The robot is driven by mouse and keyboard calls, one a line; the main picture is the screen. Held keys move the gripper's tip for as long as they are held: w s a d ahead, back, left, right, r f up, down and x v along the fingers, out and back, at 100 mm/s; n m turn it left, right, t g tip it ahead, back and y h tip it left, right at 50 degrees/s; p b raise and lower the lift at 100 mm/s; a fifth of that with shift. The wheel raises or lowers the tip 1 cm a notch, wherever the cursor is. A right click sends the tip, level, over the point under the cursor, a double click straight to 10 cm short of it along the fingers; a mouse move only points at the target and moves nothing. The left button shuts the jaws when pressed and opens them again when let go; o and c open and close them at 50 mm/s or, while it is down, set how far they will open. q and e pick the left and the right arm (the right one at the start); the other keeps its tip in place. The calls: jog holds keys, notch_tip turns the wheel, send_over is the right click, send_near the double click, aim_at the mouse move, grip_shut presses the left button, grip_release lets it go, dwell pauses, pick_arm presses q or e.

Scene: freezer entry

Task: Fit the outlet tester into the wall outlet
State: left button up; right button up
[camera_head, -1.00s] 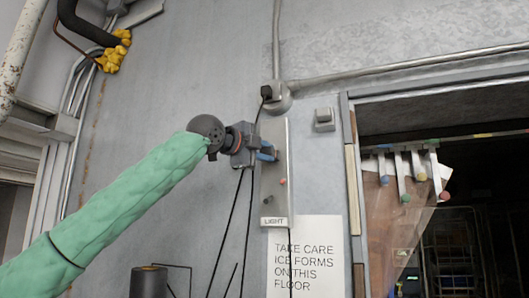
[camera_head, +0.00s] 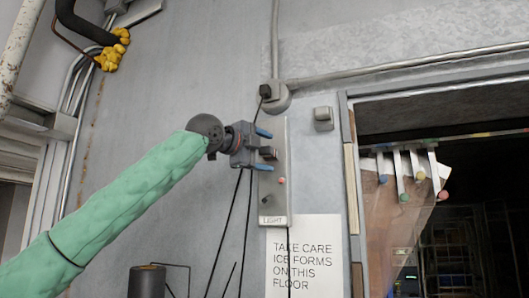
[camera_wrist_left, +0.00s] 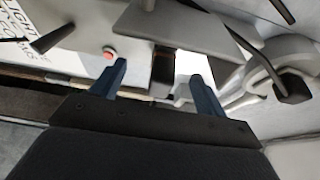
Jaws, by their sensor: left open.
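My left gripper (camera_head: 263,150) is open in front of the narrow grey wall panel (camera_head: 275,214), its two blue fingers spread apart. The wrist view shows the same fingers (camera_wrist_left: 160,82) with a dark block with a reddish band (camera_wrist_left: 163,68) between them, apparently the outlet tester. It seems to stand at the panel; the head view shows a small dark block (camera_head: 268,153) there. I see gaps between block and fingers. The outlet face is hidden, so I cannot tell how deep the block sits. My right gripper is not in view.
The panel carries a red button (camera_head: 282,181) and a dark lever (camera_head: 267,199). A black plug (camera_head: 265,91) sits at a round conduit box (camera_head: 279,100) above. Black cords hang beside the panel. A warning sign (camera_head: 304,262) is below; a doorway with strip curtain (camera_head: 398,195) is right.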

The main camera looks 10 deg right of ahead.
aim_at(268, 149)
pick_arm(q)
jog(key=shift+s+a, duration=0.45)
jog(key=shift+s, duration=0.15)
jog(key=shift+s+a+b, duration=0.25)
jog(key=shift+s+a, duration=0.15)
jog(key=shift+s, duration=0.2)
jog(key=shift+s+a+b, duration=0.25)
jog(key=shift+s+a, duration=0.15)
jog(key=shift+s, duration=0.2)
jog(key=shift+s+a, duration=0.7)
jog(key=shift+s, duration=0.35)
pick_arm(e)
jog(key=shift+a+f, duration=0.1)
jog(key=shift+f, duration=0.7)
pick_arm(q)
jog(key=shift+a+b, duration=0.1)
jog(key=shift+b, duration=0.25)
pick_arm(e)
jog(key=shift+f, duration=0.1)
